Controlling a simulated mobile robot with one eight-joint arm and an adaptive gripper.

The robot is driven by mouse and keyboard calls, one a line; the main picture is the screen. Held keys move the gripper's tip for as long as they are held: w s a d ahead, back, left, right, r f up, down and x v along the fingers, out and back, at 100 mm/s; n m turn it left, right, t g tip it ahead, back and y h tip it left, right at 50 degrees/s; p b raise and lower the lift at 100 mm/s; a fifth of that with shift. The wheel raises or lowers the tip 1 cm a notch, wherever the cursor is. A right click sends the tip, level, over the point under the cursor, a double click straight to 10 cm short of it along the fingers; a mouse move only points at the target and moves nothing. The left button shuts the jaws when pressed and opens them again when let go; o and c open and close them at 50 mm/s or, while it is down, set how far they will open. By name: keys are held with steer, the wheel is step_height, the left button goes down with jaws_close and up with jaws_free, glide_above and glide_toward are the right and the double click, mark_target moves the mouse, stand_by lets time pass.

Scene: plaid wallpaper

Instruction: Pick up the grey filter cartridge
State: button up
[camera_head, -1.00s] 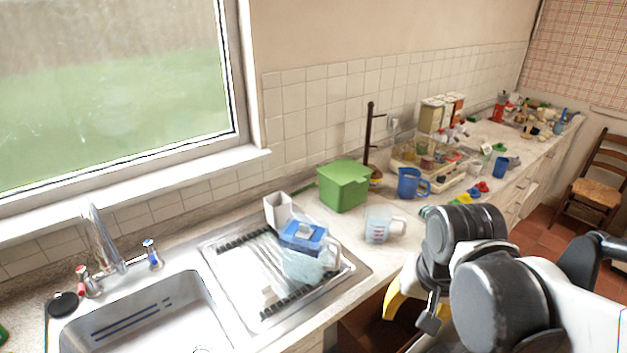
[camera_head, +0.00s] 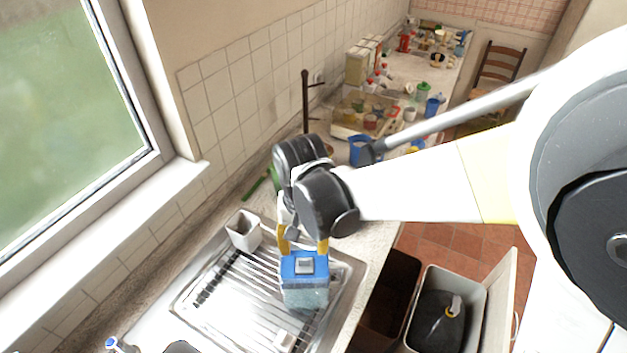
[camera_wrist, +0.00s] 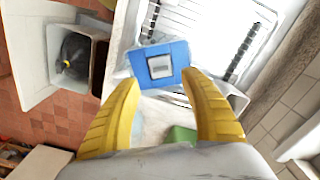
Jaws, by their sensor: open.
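A filter jug (camera_head: 305,297) with a clear bluish body and a blue lid stands on the metal drainer. A grey rectangular piece (camera_head: 304,266) sits in the middle of the lid; I cannot tell whether it is the cartridge or a lid flap. It also shows in the wrist view (camera_wrist: 160,67). My gripper (camera_head: 303,246) is open and empty, pointing down at the lid. In the wrist view its yellow fingers (camera_wrist: 160,82) are apart, with the lid beyond their tips. A small pale block (camera_head: 284,340) lies on the drainer nearer the front.
A white rectangular holder (camera_head: 243,231) stands on the drainer's back left corner. A blue jug (camera_head: 361,150) and a cluttered tray are farther along the counter. An open bin drawer (camera_head: 437,312) sticks out at the lower right. The drainer's left part is clear.

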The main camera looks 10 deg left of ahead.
mark_target(305, 258)
steer(key=f, duration=0.6)
steer(key=shift+w+f+b, duration=0.2)
steer(key=shift+f+b, duration=0.1)
jaws_close()
